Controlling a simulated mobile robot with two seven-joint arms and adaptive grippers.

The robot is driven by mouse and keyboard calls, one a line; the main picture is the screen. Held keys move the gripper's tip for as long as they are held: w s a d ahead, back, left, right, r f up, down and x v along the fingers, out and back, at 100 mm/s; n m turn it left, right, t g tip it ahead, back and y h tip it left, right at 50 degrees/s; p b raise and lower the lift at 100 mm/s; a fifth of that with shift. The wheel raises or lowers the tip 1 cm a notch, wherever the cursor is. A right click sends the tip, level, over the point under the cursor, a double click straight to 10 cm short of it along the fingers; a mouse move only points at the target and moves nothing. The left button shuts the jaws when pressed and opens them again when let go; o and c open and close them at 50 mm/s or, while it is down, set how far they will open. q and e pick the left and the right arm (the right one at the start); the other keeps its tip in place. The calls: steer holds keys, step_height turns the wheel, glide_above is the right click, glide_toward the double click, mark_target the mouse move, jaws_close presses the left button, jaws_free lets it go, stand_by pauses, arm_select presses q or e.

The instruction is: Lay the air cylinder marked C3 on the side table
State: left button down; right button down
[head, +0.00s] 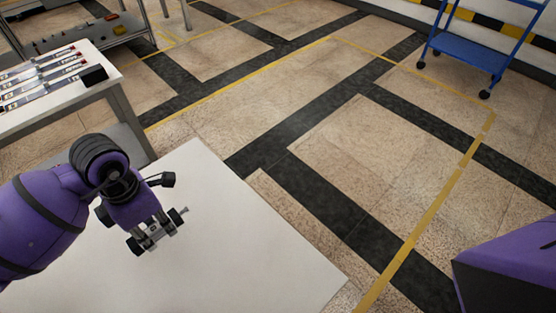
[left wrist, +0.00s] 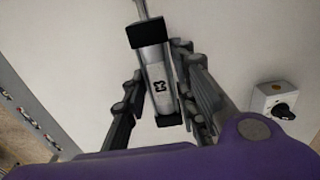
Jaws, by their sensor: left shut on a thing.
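The air cylinder (head: 153,232) has a silver body, black end caps and a thin rod. In the left wrist view the cylinder (left wrist: 158,75) bears a dark mark on its body that looks like C3, turned sideways. My left gripper (head: 146,230) is shut on it, with one finger on each side of the body. The cylinder is over a plain white table top (head: 240,240); I cannot tell whether it touches the surface. The fingers hide part of it. My right gripper is out of view.
Another white table (head: 60,100) at the left carries several long silver items (head: 42,82) and a black block (head: 94,75). A grey box with a black knob (left wrist: 275,101) shows in the left wrist view. A blue cart (head: 470,52) stands far right. The near table top is mostly clear.

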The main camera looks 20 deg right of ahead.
mark_target(167, 238)
arm_select(q)
steer(key=shift+w+d+f, duration=0.2)
steer(key=shift+w+f, duration=0.15)
steer(key=shift+f, duration=0.1)
steer(key=shift+w+f, duration=0.15)
steer(key=shift+f, duration=1.5)
steer(key=shift+f, duration=0.15)
steer(key=c, duration=1.4)
jaws_free()
step_height(167, 238, up, 12)
steer(key=shift+r, duration=0.15)
steer(key=shift+d, duration=0.1)
